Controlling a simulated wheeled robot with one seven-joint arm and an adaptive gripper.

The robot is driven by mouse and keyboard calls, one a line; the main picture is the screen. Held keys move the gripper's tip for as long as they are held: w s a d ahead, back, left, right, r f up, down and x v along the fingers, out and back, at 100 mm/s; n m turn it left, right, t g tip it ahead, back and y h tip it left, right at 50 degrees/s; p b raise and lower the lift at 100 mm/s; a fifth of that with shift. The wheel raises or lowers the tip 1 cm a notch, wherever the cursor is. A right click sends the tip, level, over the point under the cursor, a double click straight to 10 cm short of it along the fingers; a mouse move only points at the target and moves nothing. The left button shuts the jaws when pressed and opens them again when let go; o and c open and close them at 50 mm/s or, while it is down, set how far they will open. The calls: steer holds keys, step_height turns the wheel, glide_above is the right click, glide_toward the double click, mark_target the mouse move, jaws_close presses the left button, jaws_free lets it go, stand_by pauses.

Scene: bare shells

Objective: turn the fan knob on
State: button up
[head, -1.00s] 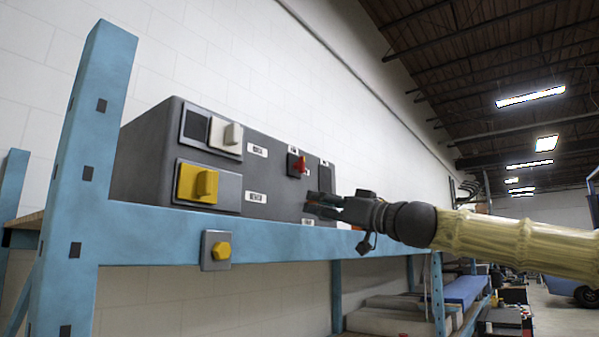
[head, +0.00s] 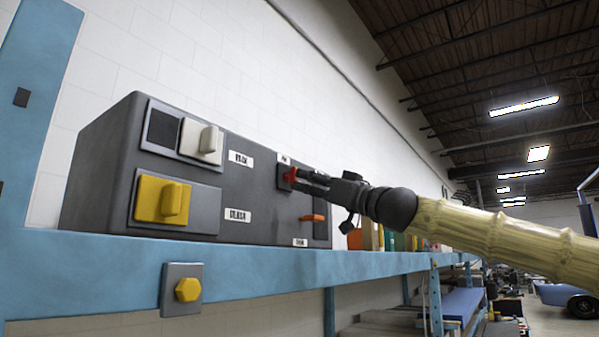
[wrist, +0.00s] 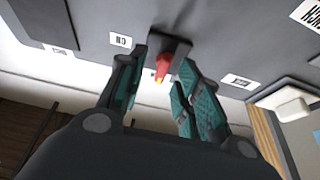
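A red knob (head: 288,178) on a dark square plate sits on the front of a grey control box (head: 262,185). A small white label above it is too blurred to read surely. My gripper (head: 304,180) reaches in from the right at the red knob and partly covers it. In the wrist view, the red knob (wrist: 163,67) lies between the two fingertips of my gripper (wrist: 162,62). The fingers are apart, with small gaps showing on both sides of the knob. I cannot tell whether either finger touches it.
The box also carries a white switch (head: 205,142), a yellow switch (head: 165,200) and an orange handle (head: 312,217) below the red knob. A yellow button (head: 188,290) is on the blue shelf beam (head: 100,258). Several coloured items stand right of the box.

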mark_target(291, 177)
steer(key=shift+w+a+r+p, duration=0.25)
steer(key=shift+a+r+p, duration=0.1)
steer(key=shift+a+r, duration=0.15)
steer(key=shift+w+a+r+p, duration=0.2)
steer(key=shift+a+r+p, duration=0.1)
steer(key=shift+a+r, duration=0.2)
jaws_close()
